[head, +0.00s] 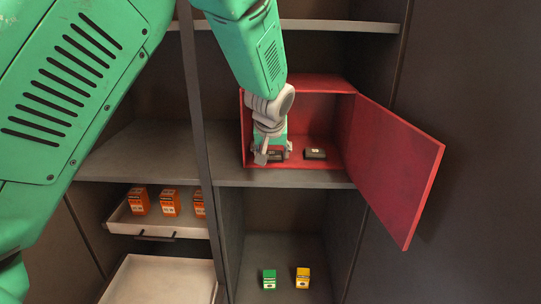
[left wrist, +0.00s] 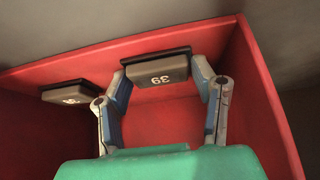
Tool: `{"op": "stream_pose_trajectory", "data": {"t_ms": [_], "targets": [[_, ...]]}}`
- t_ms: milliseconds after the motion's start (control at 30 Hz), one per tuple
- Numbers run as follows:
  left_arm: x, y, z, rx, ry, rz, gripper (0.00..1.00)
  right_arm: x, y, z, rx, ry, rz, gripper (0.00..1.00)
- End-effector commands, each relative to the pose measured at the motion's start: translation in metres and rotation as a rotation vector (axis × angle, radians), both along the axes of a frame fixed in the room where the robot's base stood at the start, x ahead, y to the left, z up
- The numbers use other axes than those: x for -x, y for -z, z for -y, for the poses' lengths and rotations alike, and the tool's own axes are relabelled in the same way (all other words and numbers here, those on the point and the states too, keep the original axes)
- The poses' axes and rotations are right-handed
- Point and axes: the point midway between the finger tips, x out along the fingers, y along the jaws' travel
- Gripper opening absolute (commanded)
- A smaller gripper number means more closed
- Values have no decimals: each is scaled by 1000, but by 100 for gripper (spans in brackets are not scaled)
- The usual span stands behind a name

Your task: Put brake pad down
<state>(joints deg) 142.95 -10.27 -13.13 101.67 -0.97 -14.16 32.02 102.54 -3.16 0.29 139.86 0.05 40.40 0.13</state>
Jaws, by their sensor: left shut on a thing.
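My left gripper (head: 268,156) reaches into a red box (head: 348,112) on the shelf. In the left wrist view my left gripper (left wrist: 160,88) is shut on a dark brake pad (left wrist: 157,72) marked 39, with one finger at each end of it. The held pad (head: 275,155) is partly hidden by the fingers in the head view. A second dark brake pad (head: 315,153) lies in the box to the right of the gripper. In the left wrist view this second pad (left wrist: 70,92) is to the left. I cannot tell whether the held pad touches the box floor. My right gripper is not in view.
The box's red door (head: 395,165) stands open to the right. Orange boxes (head: 169,203) sit in a pale open drawer (head: 160,229) at lower left. A green box (head: 269,279) and a yellow box (head: 302,278) stand on the lower shelf. A post (head: 197,120) divides the shelves.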

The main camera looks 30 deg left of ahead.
Motion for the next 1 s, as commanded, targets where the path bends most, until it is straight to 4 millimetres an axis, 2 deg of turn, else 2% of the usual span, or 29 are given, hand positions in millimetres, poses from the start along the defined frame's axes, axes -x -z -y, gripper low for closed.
{"op": "stream_pose_trajectory", "data": {"t_ms": [133, 167, 200, 500, 633, 1000], "targets": [[0, 3, 0, 0, 1, 0, 20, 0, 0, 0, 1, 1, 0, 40], [0, 3, 0, 1, 1, 1, 63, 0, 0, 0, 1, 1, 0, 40], [0, 3, -1, 3, 2, 0, 73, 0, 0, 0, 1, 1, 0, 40], [0, 3, -5, 6, 1, 1, 73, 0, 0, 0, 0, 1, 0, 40], [3, -6, -1, 3, 1, 2, 73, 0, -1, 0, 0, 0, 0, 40], [37, -71, 22, 1, 4, 5, 73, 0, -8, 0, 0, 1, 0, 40]]}}
